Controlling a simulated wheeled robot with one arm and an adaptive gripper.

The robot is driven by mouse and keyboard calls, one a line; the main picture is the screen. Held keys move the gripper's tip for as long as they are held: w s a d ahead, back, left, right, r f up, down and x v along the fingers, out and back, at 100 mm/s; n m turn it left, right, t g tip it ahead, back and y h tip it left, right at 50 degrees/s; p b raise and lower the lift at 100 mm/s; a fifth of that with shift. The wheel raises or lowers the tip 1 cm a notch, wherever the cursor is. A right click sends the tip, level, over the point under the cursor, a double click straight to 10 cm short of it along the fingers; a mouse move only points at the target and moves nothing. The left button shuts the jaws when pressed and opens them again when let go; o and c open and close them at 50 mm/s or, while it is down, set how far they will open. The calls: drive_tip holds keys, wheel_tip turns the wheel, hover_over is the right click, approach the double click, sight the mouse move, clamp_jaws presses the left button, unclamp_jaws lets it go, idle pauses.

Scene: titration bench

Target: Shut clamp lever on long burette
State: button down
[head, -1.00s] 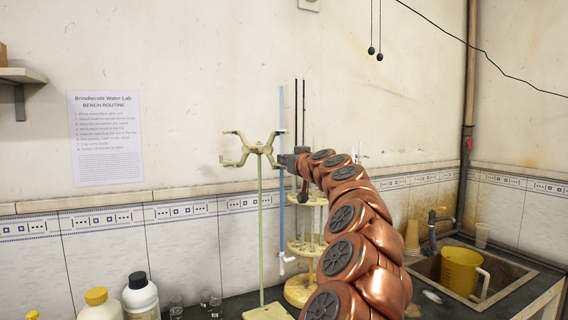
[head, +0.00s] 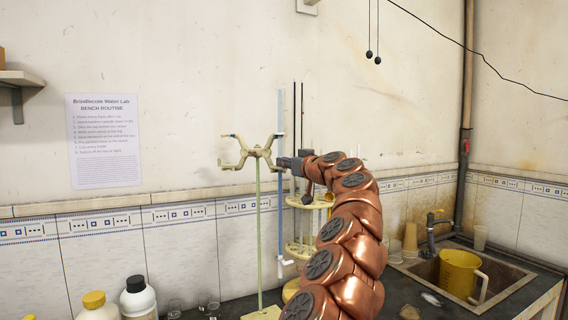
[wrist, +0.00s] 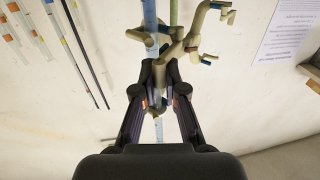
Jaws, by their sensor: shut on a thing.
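The long burette (head: 280,215) is a pale blue upright tube with a white tap at its foot. It stands at the right side of the cream double clamp (head: 256,153) on a green stand rod (head: 259,230). My gripper (head: 281,162) is at the clamp's right-hand jaws, beside the burette. In the wrist view the dark fingertips (wrist: 160,66) are close together on a small part at the clamp, taken to be its lever. The fingers hide most of that part. The burette (wrist: 150,14) runs behind and between the fingers there. The clamp's left jaws are empty and spread.
A cream round rack (head: 301,248) with dark thin rods stands just right of the burette, close behind my arm. Capped bottles (head: 137,298) and small glasses stand on the left. A sink with a yellow jug (head: 459,272) is at the right. The wall is close behind.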

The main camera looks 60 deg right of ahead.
drive_tip(key=shift+d+n+t+y+p, duration=0.2)
drive_tip(key=shift+n+t+y+p, duration=0.25)
drive_tip(key=shift+y, duration=0.35)
idle(0.4)
drive_tip(key=c, duration=1.2)
unclamp_jaws()
drive_tip(key=shift+r, duration=0.1)
drive_tip(key=shift+s+a, duration=0.15)
drive_tip(key=shift+s, duration=0.05)
drive_tip(key=shift+v, duration=5.7)
